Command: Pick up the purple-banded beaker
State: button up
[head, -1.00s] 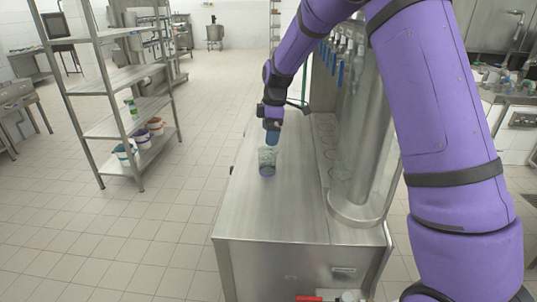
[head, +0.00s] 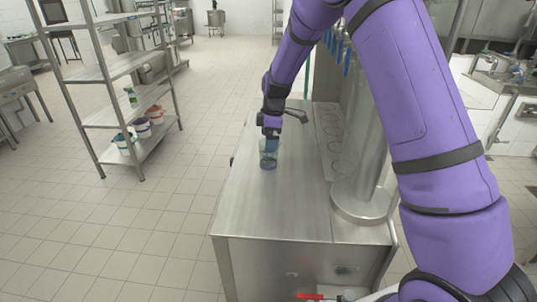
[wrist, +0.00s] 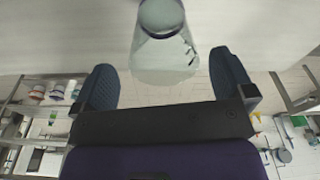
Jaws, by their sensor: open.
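My gripper (head: 271,136) is at the beaker's upper part in the head view. In the wrist view my gripper (wrist: 162,66) is open, with one dark blue finger on each side of the beaker and a visible gap at both sides.
A steel column (head: 362,170) with a round foot and blue-handled taps stands on the counter to the right. A metal shelf (head: 140,150) with small buckets stands apart on the left. The counter left of and in front of the beaker is clear.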

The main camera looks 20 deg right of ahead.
jog(key=f, duration=0.3)
jog(key=shift+s+a+f, duration=0.15)
jog(key=shift+a+f, duration=0.1)
jog(key=shift+f, duration=0.15)
jog(key=shift+c, duration=0.2)
jog(key=c, duration=0.9)
jog(key=shift+c, duration=0.2)
